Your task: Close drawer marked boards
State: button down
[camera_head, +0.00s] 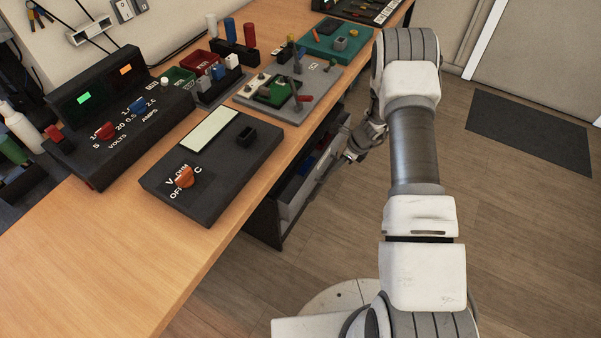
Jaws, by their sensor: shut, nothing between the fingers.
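A dark drawer cabinet (263,222) stands under the right edge of the bench. A drawer with a light grey wall (291,199) shows there, pulled out past the bench edge, with blue and red items inside. No label can be read on it, so I cannot tell whether it is the one marked boards. My gripper (344,158) is shut and empty, to the right of the drawer and close to its outer side. I cannot tell whether it touches the drawer. My wrist partly hides the cabinet's far part.
The wooden bench (95,262) holds a black meter (213,165), a power supply (122,112), a grey board fixture (288,88) and a teal tray (335,42). The floor (525,230) at right is open, with a dark mat (530,131) by the door.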

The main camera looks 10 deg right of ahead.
jog(key=shift+f, duration=0.1)
jog(key=w+a+f+b, duration=0.4)
jog(key=a+f, duration=0.2)
jog(key=f, duration=0.3)
jog(key=shift+w, duration=0.2)
dwell(0.3)
jog(key=shift+w+a+b, duration=0.55)
jog(key=shift+w+a, duration=0.25)
jog(key=shift+a, duration=0.3)
